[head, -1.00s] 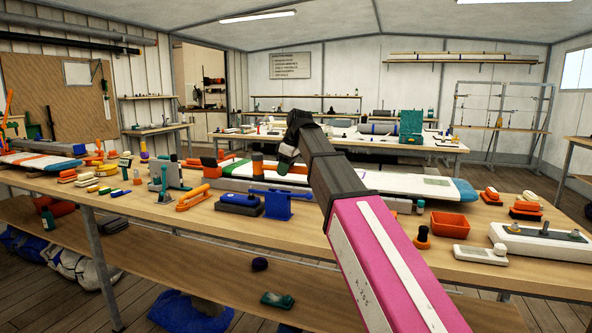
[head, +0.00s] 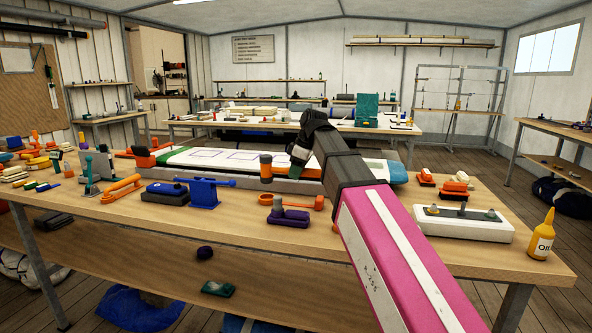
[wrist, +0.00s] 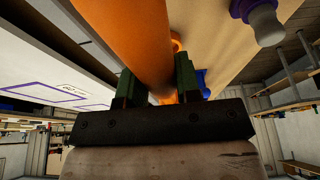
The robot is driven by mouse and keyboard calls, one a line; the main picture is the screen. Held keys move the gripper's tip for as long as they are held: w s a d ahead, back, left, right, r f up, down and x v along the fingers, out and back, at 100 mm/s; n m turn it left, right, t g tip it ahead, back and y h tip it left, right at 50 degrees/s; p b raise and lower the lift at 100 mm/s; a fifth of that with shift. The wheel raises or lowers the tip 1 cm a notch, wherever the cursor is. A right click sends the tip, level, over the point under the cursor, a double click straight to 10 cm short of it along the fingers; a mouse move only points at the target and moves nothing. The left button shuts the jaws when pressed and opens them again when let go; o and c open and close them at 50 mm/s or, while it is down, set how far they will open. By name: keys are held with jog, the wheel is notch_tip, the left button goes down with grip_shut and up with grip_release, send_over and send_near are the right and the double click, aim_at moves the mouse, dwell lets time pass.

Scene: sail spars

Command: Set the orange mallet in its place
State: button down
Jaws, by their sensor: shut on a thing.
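The orange mallet (head: 265,168) is held just left of my gripper (head: 299,154), over the far part of the workbench. Its head is upright, with a dark band near the top. In the wrist view, the mallet (wrist: 130,40) fills the top middle, and the green fingers of my gripper (wrist: 157,85) are shut on an orange part of it. A long white board (head: 190,156) with purple outlines lies behind the mallet. It also shows in the wrist view (wrist: 50,75). My arm hides part of the bench.
A blue vise-like tool (head: 206,191), a purple block (head: 289,218) and an orange long-handled tool (head: 310,203) lie on the near bench. A white box with knobs (head: 455,225) and a yellow oil bottle (head: 543,238) stand at right. Bare wood shows along the front edge.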

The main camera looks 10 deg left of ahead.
jog(key=shift+f, duration=0.15)
jog(key=shift+f, duration=2.1)
jog(key=shift+f, duration=1.3)
jog(key=c, duration=0.7)
grip_release()
jog(key=shift+c, duration=0.2)
jog(key=shift+r, duration=0.1)
jog(key=v, duration=1)
jog(key=shift+r, duration=0.3)
